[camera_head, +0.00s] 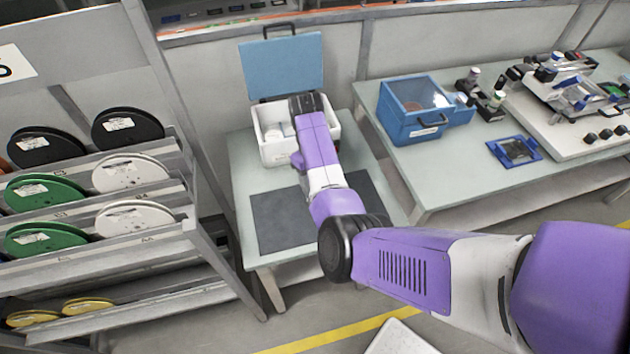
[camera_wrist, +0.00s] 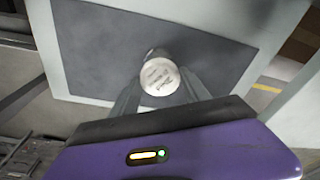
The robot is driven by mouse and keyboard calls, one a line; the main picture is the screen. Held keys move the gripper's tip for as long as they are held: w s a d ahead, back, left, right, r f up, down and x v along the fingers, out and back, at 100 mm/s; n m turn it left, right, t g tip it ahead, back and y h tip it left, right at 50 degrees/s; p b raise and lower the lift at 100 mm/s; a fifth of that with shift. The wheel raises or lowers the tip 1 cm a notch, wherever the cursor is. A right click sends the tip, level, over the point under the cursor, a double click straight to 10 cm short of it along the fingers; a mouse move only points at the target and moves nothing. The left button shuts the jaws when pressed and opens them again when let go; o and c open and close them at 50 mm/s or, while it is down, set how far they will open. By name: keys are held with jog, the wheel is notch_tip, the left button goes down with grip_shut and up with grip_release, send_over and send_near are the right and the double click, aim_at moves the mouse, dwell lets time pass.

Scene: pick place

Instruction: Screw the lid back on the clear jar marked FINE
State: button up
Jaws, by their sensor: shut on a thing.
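In the wrist view my gripper (camera_wrist: 158,94) is shut on a small round object (camera_wrist: 160,77). It has a pale, flat, round face with printed text too small to read, and a short grey side shows behind it. I cannot tell whether it is the lid alone or a jar with its lid. It is held over the dark mat (camera_wrist: 95,55); the height above the mat is unclear. In the head view the fingers and the held object are hidden by my arm. No marking FINE can be read in either view.
A white bin (camera_head: 282,153) with a raised blue lid (camera_head: 283,68) stands at the table's back; pale round items (camera_head: 273,134) lie inside. The dark mat (camera_head: 275,222) in front is bare where visible. A blue box (camera_head: 412,112) stands on the right table; spool racks (camera_head: 95,195) stand left.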

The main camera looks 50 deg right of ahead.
jog(key=m, duration=0.4)
dwell(0.3)
jog(key=shift+m+y+b, duration=0.3)
jog(key=shift+m+b, duration=0.15)
jog(key=shift+m, duration=0.25)
jog(key=shift+w+d+b, duration=0.1)
jog(key=shift+b, duration=0.4)
jog(key=shift+m+b, duration=0.45)
jog(key=shift+m, duration=0.05)
jog(key=shift+m+b, duration=0.3)
jog(key=shift+b, duration=0.4)
jog(key=shift+t+b, duration=0.3)
jog(key=shift+b, duration=0.15)
